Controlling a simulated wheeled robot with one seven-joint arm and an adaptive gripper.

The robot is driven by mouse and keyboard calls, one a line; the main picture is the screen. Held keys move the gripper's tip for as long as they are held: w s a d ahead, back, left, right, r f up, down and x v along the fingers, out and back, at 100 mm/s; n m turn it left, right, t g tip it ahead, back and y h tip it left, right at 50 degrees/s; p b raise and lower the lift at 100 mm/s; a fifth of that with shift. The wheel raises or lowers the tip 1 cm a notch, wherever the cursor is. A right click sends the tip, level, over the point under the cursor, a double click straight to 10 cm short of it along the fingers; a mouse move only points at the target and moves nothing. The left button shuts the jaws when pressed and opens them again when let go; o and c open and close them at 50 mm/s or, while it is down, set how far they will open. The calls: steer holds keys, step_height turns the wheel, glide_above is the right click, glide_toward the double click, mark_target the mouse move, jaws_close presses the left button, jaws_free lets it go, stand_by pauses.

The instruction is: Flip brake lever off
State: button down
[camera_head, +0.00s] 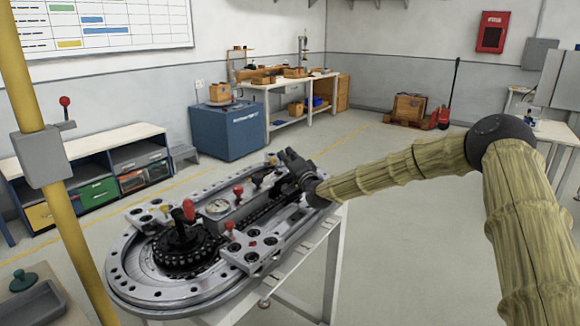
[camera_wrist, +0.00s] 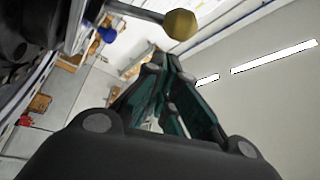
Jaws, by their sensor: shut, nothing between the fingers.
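A ring track (camera_head: 150,290) with a metal rim stands on a table, with several small levers on it. A large red-handled lever (camera_head: 189,209) stands on a black round toothed part at the left end of the track. I cannot tell which lever is the brake lever. My gripper (camera_head: 284,157) is over the far right part of the track and hides some of it. In the wrist view my gripper (camera_wrist: 160,62) is shut and empty. A metal rod with a yellow ball knob (camera_wrist: 180,24) is just above the fingertips in that picture, apart from them.
A small red-knobbed lever (camera_head: 238,190) stands near a gauge (camera_head: 217,206) mid-track. A yellow post (camera_head: 62,205) at left carries a grey box with a red-knobbed lever (camera_head: 65,101). The floor right of the table is clear.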

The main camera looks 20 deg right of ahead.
steer(key=shift+s+a+f+n+t+y+b, duration=0.1)
steer(key=shift+s+a+n+t+y+b, duration=0.25)
steer(key=shift+n+b, duration=0.6)
steer(key=shift+s+a+n+t+y+b, duration=0.2)
steer(key=shift+a+n+y+b, duration=0.25)
steer(key=shift+n+b, duration=0.45)
steer(key=shift+s, duration=0.1)
step_height(320, 180, up, 10)
